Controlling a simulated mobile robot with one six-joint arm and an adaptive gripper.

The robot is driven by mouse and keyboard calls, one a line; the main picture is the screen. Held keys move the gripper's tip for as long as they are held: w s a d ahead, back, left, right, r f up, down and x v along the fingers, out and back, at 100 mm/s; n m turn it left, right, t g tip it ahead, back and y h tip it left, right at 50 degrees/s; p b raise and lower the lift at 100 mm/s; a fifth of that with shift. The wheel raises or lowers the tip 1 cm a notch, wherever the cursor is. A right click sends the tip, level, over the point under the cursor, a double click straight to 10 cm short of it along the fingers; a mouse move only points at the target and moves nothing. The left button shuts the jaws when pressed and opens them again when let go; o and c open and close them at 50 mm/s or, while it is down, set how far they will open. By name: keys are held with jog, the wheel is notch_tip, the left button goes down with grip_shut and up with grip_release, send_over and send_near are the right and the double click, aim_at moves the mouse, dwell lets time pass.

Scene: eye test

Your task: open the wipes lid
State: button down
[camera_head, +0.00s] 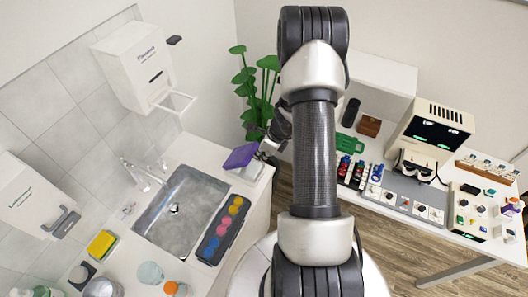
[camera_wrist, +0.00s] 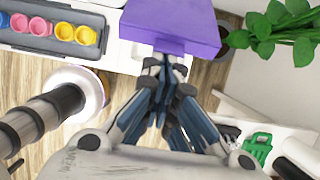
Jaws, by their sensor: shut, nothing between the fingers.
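The purple wipes lid (camera_head: 240,156) shows at the right end of the sink counter, above a white box (camera_head: 252,172). It looks raised and tilted up from the box, though the hinge is hidden. In the wrist view the lid (camera_wrist: 172,22) fills the top middle. My gripper (camera_wrist: 165,62) is shut and holds nothing. Its fingertips are at the lid's near edge; I cannot tell whether they touch it. In the head view my gripper (camera_head: 268,148) is small and partly hidden, just right of the lid.
A sink (camera_head: 186,212) and a dark tray (camera_head: 222,230) of coloured round pots are left of the box. A plant (camera_head: 256,85) stands behind it. A white table (camera_head: 450,225) with devices is at the right. Wall dispensers (camera_head: 135,65) hang above the sink.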

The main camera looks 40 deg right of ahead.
jog(key=w+r+p, duration=0.1)
jog(key=w+a+r+p, duration=0.1)
jog(key=w+r+p, duration=0.1)
jog(key=w+a+r+p, duration=0.1)
jog(key=r, duration=0.1)
jog(key=shift+w+p, duration=0.15)
jog(key=shift+p, duration=0.2)
jog(key=w+p, duration=0.1)
jog(key=w+a+r+p, duration=0.1)
jog(key=w, duration=0.1)
jog(key=w+a+p, duration=0.1)
jog(key=w, duration=0.1)
jog(key=shift+r, duration=0.4)
jog(key=shift+s, duration=0.1)
jog(key=shift+r+p, duration=0.15)
jog(key=shift+p, duration=0.15)
jog(key=shift+r+p, duration=0.6)
jog(key=shift+r, duration=0.15)
jog(key=shift+d+r, duration=0.1)
